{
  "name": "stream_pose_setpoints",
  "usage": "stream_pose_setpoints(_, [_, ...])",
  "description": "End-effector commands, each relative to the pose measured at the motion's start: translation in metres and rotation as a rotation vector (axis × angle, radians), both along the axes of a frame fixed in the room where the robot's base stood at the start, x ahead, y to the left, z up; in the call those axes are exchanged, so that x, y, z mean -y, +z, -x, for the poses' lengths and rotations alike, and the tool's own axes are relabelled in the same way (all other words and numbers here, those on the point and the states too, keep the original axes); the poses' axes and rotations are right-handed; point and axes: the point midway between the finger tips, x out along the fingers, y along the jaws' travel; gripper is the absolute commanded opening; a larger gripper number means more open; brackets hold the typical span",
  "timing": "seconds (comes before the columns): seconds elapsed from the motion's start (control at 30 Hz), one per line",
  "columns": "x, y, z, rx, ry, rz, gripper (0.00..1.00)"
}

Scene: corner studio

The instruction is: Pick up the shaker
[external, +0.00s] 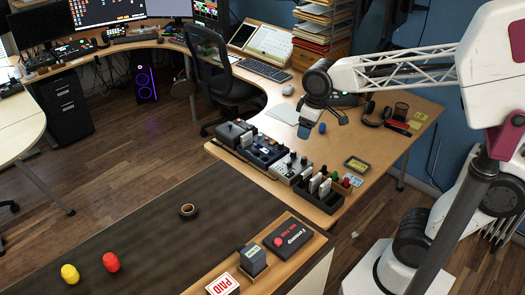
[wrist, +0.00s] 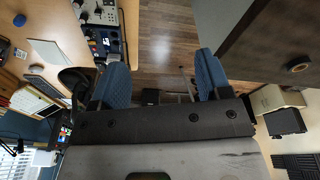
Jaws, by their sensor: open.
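A rounded red object (external: 111,262) and a rounded yellow object (external: 69,274) stand on the dark table at the lower left of the external view. Either may be the shaker; I cannot tell which. A small blue rounded object (external: 322,128) is on the wooden desk; it also shows at the top left of the wrist view (wrist: 19,20). My gripper (external: 320,120) is raised above the wooden desk, far from the red and yellow objects. In the wrist view, its two blue fingers (wrist: 163,75) are apart with nothing between them. The red and yellow objects are not in the wrist view.
The dark table (external: 110,225) is mostly clear, with a black tape roll (external: 188,211) on it. A card reader (external: 252,260), a PAID sign (external: 222,285) and an ink pad (external: 287,237) line its right edge. Audio boxes (external: 262,150) crowd the wooden desk's near edge.

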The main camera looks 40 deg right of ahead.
Motion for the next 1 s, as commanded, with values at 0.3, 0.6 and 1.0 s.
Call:
stream_pose_setpoints(0.3, [-0.089,0.02,-0.063,-0.03,0.207,0.019,0.71])
stream_pose_setpoints(0.6, [-0.186,0.028,-0.107,-0.053,0.398,0.038,0.71])
stream_pose_setpoints(1.0, [-0.337,0.022,-0.138,-0.084,0.654,0.067,0.71])
